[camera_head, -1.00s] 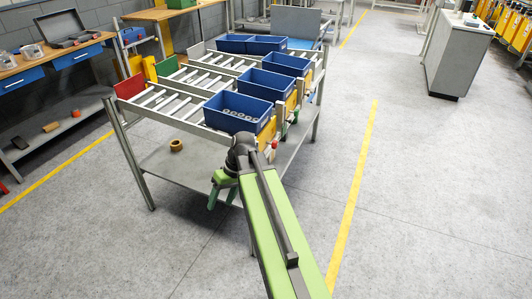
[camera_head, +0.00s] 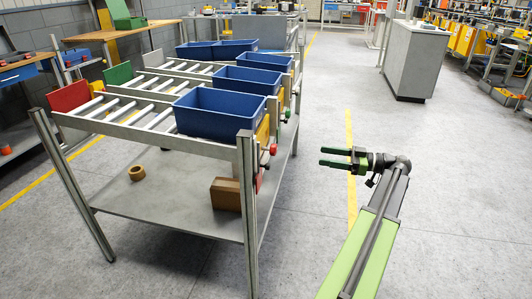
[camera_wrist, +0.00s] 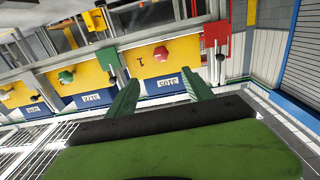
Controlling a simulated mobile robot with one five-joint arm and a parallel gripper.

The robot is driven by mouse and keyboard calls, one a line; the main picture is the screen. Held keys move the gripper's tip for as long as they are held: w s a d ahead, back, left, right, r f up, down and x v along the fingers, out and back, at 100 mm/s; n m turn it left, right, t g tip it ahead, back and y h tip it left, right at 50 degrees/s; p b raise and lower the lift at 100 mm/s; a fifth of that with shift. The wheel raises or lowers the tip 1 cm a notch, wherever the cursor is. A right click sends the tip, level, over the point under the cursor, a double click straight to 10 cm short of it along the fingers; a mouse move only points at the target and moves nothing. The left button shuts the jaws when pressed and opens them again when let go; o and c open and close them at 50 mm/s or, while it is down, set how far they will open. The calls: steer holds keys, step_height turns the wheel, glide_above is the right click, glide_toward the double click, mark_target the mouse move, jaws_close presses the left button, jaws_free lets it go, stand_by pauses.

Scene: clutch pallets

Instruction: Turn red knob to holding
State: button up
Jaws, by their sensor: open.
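The red knob (camera_head: 273,149) is on the right end of the nearest lane of the roller rack. In the wrist view the red knob (camera_wrist: 161,53) is on a yellow panel, ahead of and between my fingers. A small red mark shows beside it; its setting is too small to read. My gripper (camera_head: 322,157) is open and empty, to the right of the rack, with its two green fingers pointing left at the knob across a gap. The fingers of my gripper (camera_wrist: 160,90) are spread apart in the wrist view and touch nothing.
A green knob (camera_wrist: 66,76) sits on the neighbouring yellow panel. A red bracket (camera_wrist: 216,32) stands right of the red knob. A rack post (camera_head: 247,215) rises close to the knob. Blue bins (camera_head: 220,112) stand on the lanes. The floor right of the rack is clear.

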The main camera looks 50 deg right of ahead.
mark_target(276, 149)
steer(key=x, duration=1.8)
steer(key=shift+w+a, duration=0.1)
steer(key=shift+a, duration=0.1)
jaws_close()
steer(key=shift+d, duration=0.1)
